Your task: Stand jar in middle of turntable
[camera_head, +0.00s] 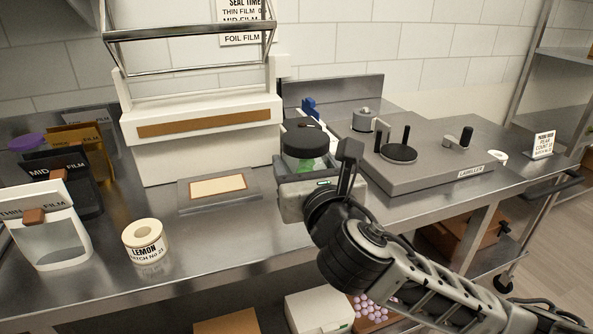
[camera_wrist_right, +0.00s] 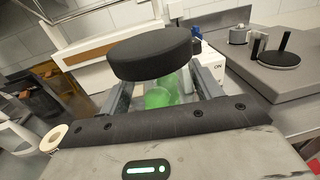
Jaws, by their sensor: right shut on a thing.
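The jar (camera_head: 303,146) has a black lid and clear walls with green gummies inside. My right gripper (camera_head: 312,172) is shut on it and holds it upright over the bench, left of the labeller. In the right wrist view the jar's lid (camera_wrist_right: 151,53) stands above the two fingers, with green contents (camera_wrist_right: 162,92) between them. The turntable (camera_head: 398,153) is a small dark disc on top of the grey labeller (camera_head: 430,176), to the right of the jar. It is empty apart from a dark post at its edge. My left gripper is not in view.
A white sealer (camera_head: 205,155) with a raised metal frame stands behind left. A LEMON label roll (camera_head: 143,242) and film pouches (camera_head: 48,230) are on the left of the bench.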

